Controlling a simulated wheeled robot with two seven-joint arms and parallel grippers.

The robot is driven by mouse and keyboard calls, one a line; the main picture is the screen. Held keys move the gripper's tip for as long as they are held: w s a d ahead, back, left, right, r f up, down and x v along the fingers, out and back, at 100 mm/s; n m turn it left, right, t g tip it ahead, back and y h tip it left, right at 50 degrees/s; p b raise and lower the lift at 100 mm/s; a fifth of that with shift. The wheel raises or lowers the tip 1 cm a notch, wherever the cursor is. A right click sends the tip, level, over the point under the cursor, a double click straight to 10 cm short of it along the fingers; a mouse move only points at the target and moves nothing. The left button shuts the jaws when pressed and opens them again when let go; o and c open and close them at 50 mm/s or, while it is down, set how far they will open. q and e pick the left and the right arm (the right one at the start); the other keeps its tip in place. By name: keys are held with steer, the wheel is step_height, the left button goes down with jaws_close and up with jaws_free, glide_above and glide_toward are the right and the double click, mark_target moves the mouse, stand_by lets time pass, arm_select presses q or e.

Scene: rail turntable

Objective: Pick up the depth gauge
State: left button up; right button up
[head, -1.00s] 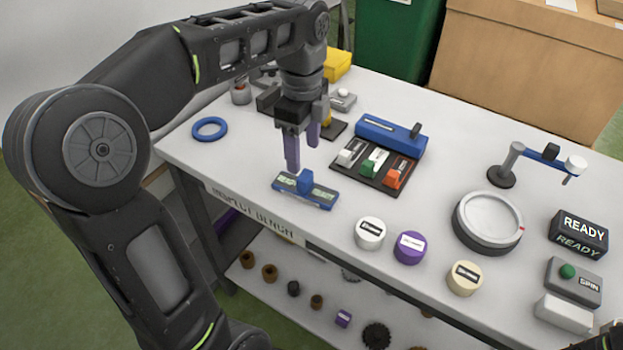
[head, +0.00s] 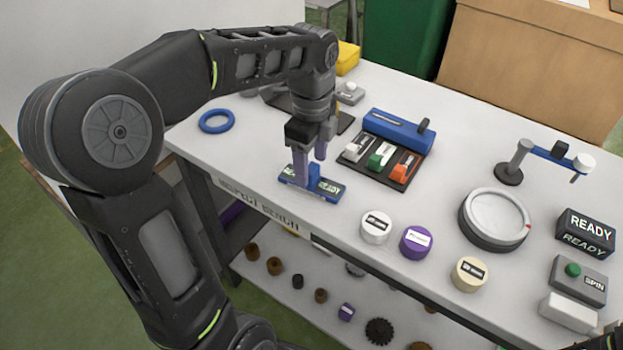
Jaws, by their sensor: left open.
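A dark tray (head: 356,165) with coloured blocks and a blue bar stands behind right. White (head: 376,227), purple (head: 416,242) and cream (head: 468,273) round pieces stand right along the front. A turntable (head: 494,220) is farther right. A blue ring (head: 216,121) lies left.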

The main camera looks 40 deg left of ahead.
arm_select(q)
step_height(320, 180, down, 2)
steer(key=shift+f, duration=0.25)
steer(key=shift+c, duration=0.3)
jaws_close()
stand_by(0.6)
